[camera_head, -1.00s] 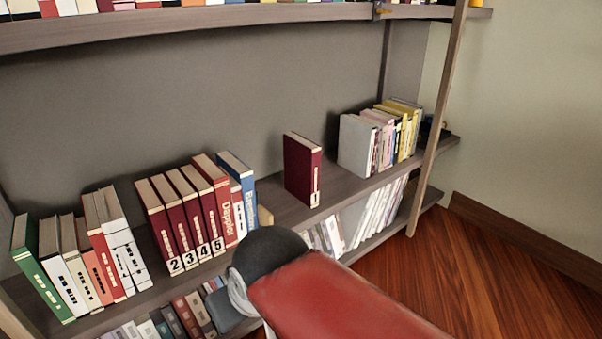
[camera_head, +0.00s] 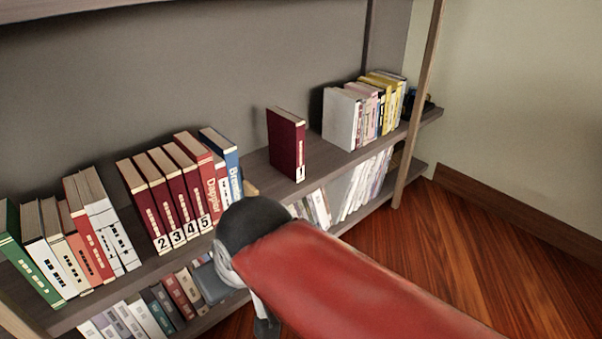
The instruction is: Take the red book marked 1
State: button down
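The red book marked 1 (camera_head: 287,146) stands upright and alone on the middle shelf (camera_head: 257,172), its spine facing outward with the number at the bottom. There is bare shelf on both sides of it. My arm, red with a dark rounded end, crosses the lower middle of the view, below and in front of the book. A small grey part of it shows at its lower left end. My gripper's fingers cannot be made out, and nothing of my arm touches the book.
Dark red books marked 2 to 5 (camera_head: 170,205) lean to the left, with a blue book (camera_head: 222,165) beside them. White and yellow books (camera_head: 365,112) stand to the right. A shelf post (camera_head: 418,105) rises at the right. Wooden floor (camera_head: 470,260) lies open at the lower right.

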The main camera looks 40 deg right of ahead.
aim_at(286, 130)
jog(key=z, duration=0.65)
jog(key=l+z, duration=0.65)
jog(key=l, duration=0.15)
jog(key=i+l+z, duration=0.15)
jog(key=l+z, duration=0.2)
jog(key=i+j, duration=0.3)
jog(key=j, duration=0.15)
